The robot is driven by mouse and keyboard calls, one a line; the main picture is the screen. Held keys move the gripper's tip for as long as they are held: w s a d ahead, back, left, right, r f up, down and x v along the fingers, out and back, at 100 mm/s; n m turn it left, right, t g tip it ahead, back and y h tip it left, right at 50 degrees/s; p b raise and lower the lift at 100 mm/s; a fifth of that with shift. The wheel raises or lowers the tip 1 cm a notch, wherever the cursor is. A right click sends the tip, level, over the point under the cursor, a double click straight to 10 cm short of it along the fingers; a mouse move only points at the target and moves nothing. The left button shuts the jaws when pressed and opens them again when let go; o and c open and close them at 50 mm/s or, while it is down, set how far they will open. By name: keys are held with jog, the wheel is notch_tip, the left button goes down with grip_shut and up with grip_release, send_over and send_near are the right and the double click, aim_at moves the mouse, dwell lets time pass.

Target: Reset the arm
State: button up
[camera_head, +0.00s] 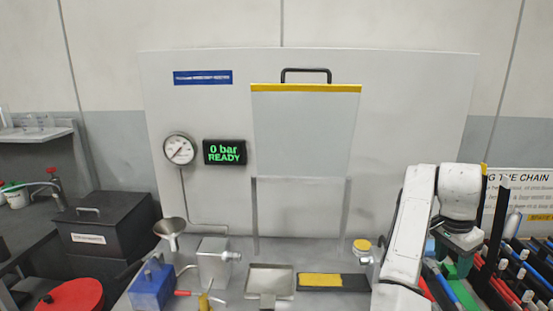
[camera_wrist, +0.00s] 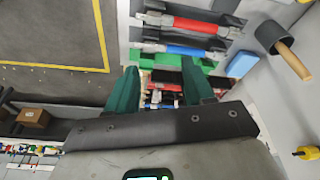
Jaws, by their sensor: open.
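My gripper (camera_head: 460,243) is at the right in the head view, at the end of my white arm, held over a rack of coloured tools. In the wrist view its two dark green fingers (camera_wrist: 160,95) stand apart with a gap between them. Nothing is visibly held. Below and beyond the fingers lie red-handled (camera_wrist: 195,24) and blue-handled (camera_wrist: 180,50) tools. I cannot tell from these views how far the fingers are above them.
A bench at the centre holds a blue box (camera_head: 152,287), a funnel (camera_head: 170,228), a metal tray (camera_head: 270,281) and a yellow-and-black pad (camera_head: 320,280). A clear shield (camera_head: 305,135) stands behind. A gauge (camera_head: 179,149) and a "0 bar READY" display (camera_head: 224,152) hang left of it.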

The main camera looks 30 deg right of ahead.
jog(key=s+a+f+n+t, duration=0.1)
jog(key=s+a+f+n, duration=0.4)
jog(key=a+f+n, duration=0.45)
jog(key=s+a+f+n+t, duration=0.1)
jog(key=s+a+f+n, duration=0.45)
jog(key=a+f, duration=0.7)
jog(key=s+a+f+n+y, duration=0.2)
jog(key=s+a+n, duration=0.2)
jog(key=s+a, duration=0.3)
jog(key=a, duration=0.3)
jog(key=shift+s+a+f+n+y, duration=0.15)
jog(key=shift+a+f+n+y, duration=0.1)
jog(key=shift+a+n+y, duration=0.05)
